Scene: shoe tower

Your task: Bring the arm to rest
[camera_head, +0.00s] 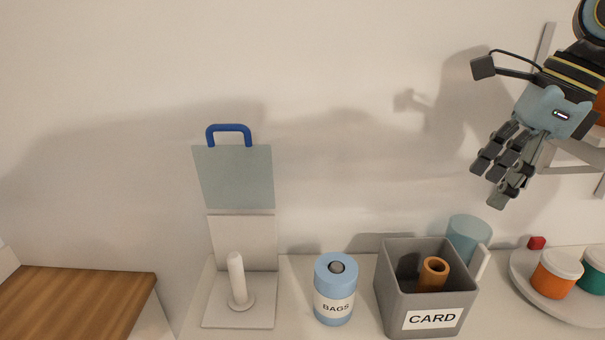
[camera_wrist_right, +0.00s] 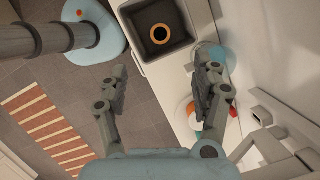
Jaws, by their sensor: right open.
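My right gripper (camera_head: 492,184) hangs in the air at the upper right of the head view, in front of the wall, with its arm coming in from the right edge. Its fingers point down and to the left. In the right wrist view the two fingers of the gripper (camera_wrist_right: 166,75) are spread wide apart with nothing between them. The gripper is open, empty and appears clear of the counter things. My left gripper does not show in either view.
Below stand a grey CARD bin (camera_head: 393,300) holding a brown tube (camera_head: 433,274), a blue BAGS canister (camera_head: 335,285), a white post stand (camera_head: 237,280) and a round tray (camera_head: 540,303) with lidded jars. A wooden board (camera_head: 75,300) lies left.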

